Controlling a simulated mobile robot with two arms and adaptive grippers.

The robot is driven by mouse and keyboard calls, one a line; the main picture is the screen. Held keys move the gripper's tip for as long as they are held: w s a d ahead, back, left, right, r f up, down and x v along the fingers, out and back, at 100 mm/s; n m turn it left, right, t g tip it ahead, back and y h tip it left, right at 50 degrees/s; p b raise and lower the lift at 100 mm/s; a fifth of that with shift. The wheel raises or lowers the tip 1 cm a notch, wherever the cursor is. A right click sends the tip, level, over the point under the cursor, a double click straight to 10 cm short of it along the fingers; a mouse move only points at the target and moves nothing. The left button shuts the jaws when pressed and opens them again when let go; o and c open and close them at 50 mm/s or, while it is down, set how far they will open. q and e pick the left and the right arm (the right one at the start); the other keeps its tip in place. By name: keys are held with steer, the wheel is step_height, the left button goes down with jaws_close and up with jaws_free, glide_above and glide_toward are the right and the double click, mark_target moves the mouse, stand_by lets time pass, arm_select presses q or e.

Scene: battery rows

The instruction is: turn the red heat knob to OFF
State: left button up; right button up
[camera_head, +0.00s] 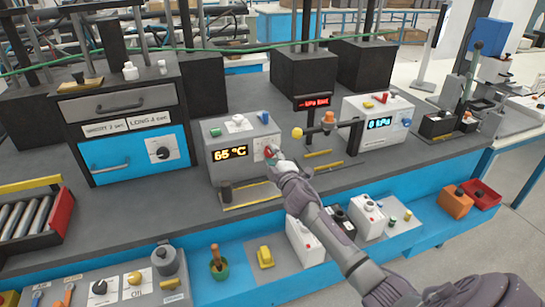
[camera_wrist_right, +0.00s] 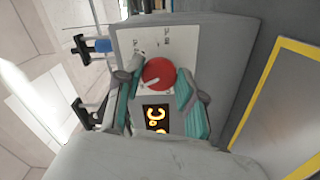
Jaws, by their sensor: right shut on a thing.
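The red heat knob (camera_wrist_right: 158,72) is on a white plate on the front of a grey heater box (camera_head: 236,133). In the right wrist view its white pointer mark points to the lower left of the picture; the marks on the plate are too small to read. The box's display (camera_head: 229,153) reads about 65 °C. My right gripper (camera_head: 272,156) is at the knob and hides most of it in the head view. In the wrist view the two teal-padded fingers of my right gripper (camera_wrist_right: 160,88) are on either side of the knob, shut on it. My left gripper is not in view.
A lamp stand with a yellow ball (camera_head: 297,133) and a white meter box (camera_head: 376,122) stand right of the heater. A grey and blue drawer unit (camera_head: 128,131) stands left. A yellow-edged tray (camera_head: 252,196) lies in front of the heater. Bare dark bench shows left of it.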

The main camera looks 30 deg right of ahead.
steer(key=n, duration=0.6)
steer(key=n+p, duration=0.1)
steer(key=n, duration=0.5)
steer(key=shift+n, duration=0.4)
stand_by(0.3)
steer(key=o, duration=1.1)
steer(key=shift+r, duration=0.1)
steer(key=v, duration=1.2)
steer(key=shift+a, duration=0.1)
